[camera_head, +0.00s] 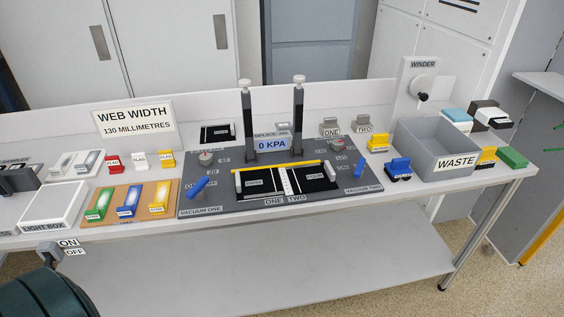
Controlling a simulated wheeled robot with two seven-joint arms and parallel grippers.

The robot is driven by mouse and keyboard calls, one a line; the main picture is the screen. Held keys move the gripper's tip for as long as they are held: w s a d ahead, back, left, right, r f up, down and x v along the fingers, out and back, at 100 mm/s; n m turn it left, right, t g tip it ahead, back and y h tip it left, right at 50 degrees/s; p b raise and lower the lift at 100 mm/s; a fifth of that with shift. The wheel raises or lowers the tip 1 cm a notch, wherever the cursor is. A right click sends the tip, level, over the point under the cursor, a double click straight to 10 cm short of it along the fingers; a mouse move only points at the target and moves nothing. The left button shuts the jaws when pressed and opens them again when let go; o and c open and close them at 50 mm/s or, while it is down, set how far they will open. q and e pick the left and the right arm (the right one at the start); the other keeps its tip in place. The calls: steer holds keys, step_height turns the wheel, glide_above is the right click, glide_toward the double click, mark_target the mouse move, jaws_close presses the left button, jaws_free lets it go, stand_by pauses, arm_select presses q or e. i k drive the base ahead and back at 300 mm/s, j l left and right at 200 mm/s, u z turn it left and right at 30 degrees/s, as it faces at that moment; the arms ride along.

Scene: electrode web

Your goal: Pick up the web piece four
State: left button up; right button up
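A flat black web piece labelled FOUR (316,178) lies on the right half of the splicing station, just right of a white perforated strip (287,181). Another black web piece (256,184) lies on the left half, its label too small to read surely. A yellow bar (277,166) runs along their back side. The grey station base (225,203) carries VACUUM ONE and VACUUM TWO labels, with blue levers at left (197,187) and right (360,168). Neither of my grippers shows in this view.
Two dark posts (250,125) (298,120) rise behind the web pieces, with a 0 KPA display (272,143) between them. A grey WASTE bin (415,150) stands right. A wooden tray (120,214) with coloured tools and a light box (53,205) stand left.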

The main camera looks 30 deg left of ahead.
mark_target(317, 177)
steer(key=i+l+u, duration=0.55)
steer(key=l+u, duration=0.3)
steer(key=i+l, duration=0.05)
steer(key=l, duration=0.05)
